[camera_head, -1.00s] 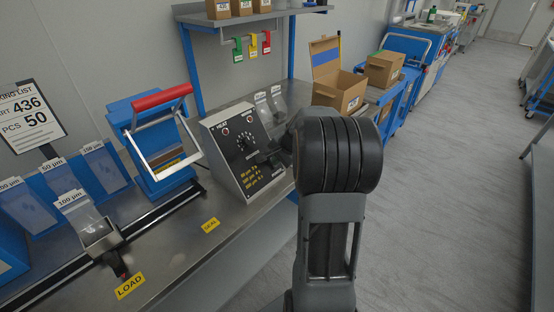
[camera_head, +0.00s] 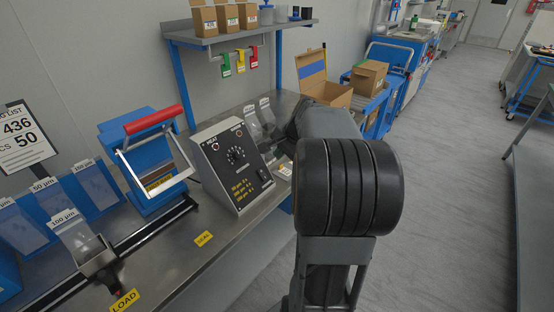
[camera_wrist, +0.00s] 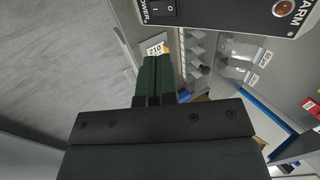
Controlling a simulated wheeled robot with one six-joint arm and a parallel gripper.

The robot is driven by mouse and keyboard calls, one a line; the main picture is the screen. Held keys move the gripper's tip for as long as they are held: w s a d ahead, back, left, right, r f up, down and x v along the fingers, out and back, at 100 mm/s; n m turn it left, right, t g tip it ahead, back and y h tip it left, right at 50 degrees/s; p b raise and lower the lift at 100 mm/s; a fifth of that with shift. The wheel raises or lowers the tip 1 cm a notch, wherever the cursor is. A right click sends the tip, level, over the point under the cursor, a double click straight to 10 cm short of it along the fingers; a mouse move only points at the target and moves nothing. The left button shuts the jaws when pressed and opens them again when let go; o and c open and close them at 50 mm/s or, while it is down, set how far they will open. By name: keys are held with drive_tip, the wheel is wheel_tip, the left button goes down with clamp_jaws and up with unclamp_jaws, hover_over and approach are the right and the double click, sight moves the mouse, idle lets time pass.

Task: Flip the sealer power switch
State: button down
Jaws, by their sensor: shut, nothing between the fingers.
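The sealer control box (camera_head: 226,179) stands on the steel bench, with a dial, HEAT marking and yellow text on its sloped face. Its small black power switch (camera_head: 264,175) is at the panel's lower right. In the wrist view the power switch (camera_wrist: 162,10), marked I and O beside the word POWER, is at the top edge, partly cut off; I cannot tell which side is pressed. My gripper (camera_wrist: 158,62) is shut and empty, its dark green fingers together below the switch in the picture and apart from it. In the head view my arm hides the fingers.
The blue sealer press (camera_head: 150,170) with a red handle stands left of the box. Clear pouches (camera_head: 262,120) stand behind the box. Coloured tags (camera_head: 240,60) hang from the shelf. An open carton (camera_head: 325,85) is beyond my arm.

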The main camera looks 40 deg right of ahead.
drive_tip(key=shift+s+r, duration=0.2)
drive_tip(key=shift+r, duration=0.4)
drive_tip(key=s+a+f+n+g+p, duration=0.1)
drive_tip(key=s+a+f+n+g, duration=0.1)
drive_tip(key=s+f+n, duration=0.15)
drive_tip(key=s+a+r+n+p, duration=0.3)
drive_tip(key=a+n, duration=0.1)
drive_tip(key=a, duration=0.2)
drive_tip(key=s+a+r+n+h+p, duration=0.1)
drive_tip(key=s+a+r+n+p, duration=0.2)
drive_tip(key=a, duration=0.4)
drive_tip(key=s+a+r+n+p, duration=0.3)
drive_tip(key=a+n, duration=0.2)
drive_tip(key=a, duration=0.2)
drive_tip(key=shift+s+r+p, duration=0.25)
drive_tip(key=shift+s+p, duration=0.1)
